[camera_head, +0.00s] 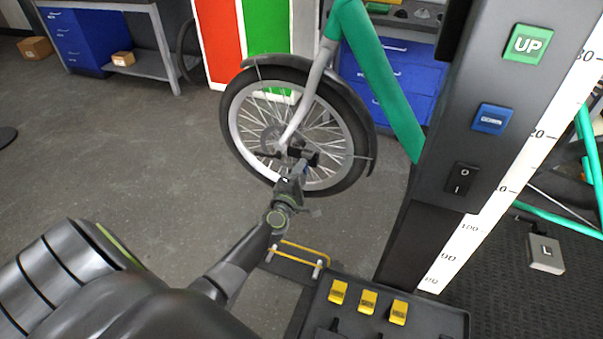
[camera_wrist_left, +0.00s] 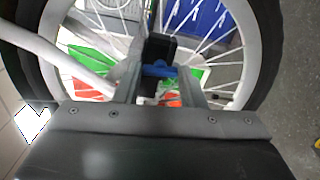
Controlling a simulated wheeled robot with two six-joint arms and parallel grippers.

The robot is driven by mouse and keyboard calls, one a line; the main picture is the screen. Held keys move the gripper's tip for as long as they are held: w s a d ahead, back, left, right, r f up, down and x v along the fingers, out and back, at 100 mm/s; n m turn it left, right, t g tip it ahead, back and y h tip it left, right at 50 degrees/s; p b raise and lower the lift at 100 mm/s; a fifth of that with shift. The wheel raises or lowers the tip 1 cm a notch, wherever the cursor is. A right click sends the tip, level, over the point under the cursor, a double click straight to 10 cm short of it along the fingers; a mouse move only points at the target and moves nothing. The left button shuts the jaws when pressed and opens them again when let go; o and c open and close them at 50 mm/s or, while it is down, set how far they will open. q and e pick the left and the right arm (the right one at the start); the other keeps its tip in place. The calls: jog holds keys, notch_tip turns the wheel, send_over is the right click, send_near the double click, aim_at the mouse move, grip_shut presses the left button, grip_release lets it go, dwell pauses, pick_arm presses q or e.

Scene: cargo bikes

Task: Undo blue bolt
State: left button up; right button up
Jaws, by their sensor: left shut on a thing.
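The blue bolt (camera_wrist_left: 158,71) shows in the left wrist view between the two fingers of my left gripper (camera_wrist_left: 160,84), in front of a dark block at the wheel's hub. My left gripper (camera_head: 298,168) is shut on the bolt. In the head view it reaches the hub area of the bike's front wheel (camera_head: 240,125), and the bolt is mostly hidden there. The wheel stands upright below a grey fork (camera_head: 318,80) and the teal frame (camera_head: 375,75). My right gripper is not in view.
A dark lift column (camera_head: 440,180) with UP and down buttons and a ruler stands close on the right. A tray with several yellow-labelled items (camera_head: 368,303) lies at the bottom. Blue drawers (camera_head: 400,75) stand behind the wheel.

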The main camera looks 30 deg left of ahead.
pick_arm(q)
jog(key=shift+f+n+b, duration=0.1)
jog(key=shift+n+b, duration=1.1)
jog(key=shift+n, duration=7.2)
jog(key=o, duration=1)
jog(key=b+v, duration=0.1)
jog(key=v, duration=1.6)
jog(key=shift+s+d, duration=0.1)
jog(key=shift+s, duration=0.1)
